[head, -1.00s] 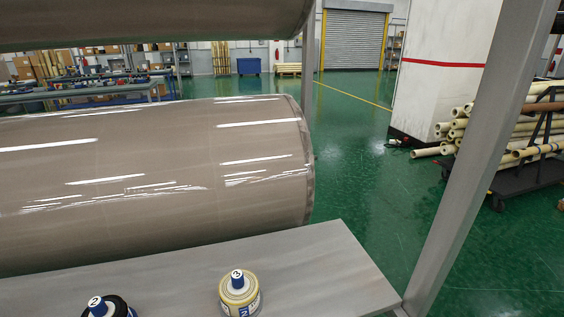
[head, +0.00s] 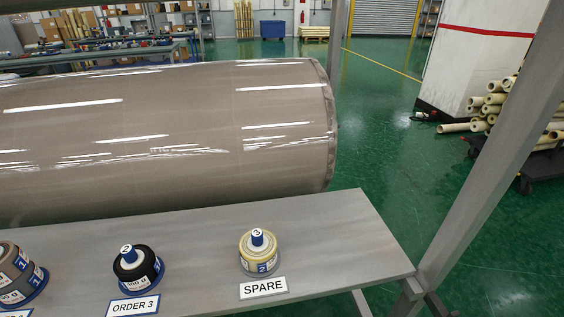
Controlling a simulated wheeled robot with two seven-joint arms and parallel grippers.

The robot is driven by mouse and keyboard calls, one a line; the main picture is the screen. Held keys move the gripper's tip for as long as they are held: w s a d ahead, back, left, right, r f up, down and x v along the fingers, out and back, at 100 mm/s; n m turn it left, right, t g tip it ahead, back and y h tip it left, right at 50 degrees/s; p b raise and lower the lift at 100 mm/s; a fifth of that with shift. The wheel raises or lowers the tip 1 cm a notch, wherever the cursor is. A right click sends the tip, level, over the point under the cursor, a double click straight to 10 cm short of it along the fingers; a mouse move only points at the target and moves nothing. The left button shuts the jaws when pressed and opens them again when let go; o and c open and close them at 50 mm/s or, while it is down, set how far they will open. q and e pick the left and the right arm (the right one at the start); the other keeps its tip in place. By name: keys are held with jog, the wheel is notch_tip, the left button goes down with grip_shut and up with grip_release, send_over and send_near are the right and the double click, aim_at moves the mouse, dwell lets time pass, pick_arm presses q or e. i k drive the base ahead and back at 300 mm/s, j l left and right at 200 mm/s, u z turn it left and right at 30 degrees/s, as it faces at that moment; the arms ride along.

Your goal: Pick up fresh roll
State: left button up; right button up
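A large grey-brown roll in glossy clear wrap (head: 170,130) lies on its side behind a grey shelf board (head: 330,225); its left end is outside the view. Three small rolls stand on the board. A cream one (head: 245,247) has a blue plug marked 3 and stands behind a SPARE sign. A black one (head: 128,271) has a plug marked 2 and stands behind an ORDER 3 sign. A grey-brown one (head: 14,262) with blue labels is cut off at the left edge. I cannot tell which roll is the fresh one. Neither gripper is in view.
A slanted grey post (head: 490,160) rises at the right end of the board. A dark cart (head: 535,165) with stacked cream tubes stands beyond it near a white pillar (head: 470,60). Green floor (head: 385,170) is open between the large roll and the pillar.

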aim_at(136, 267)
jog(key=u, duration=1.45)
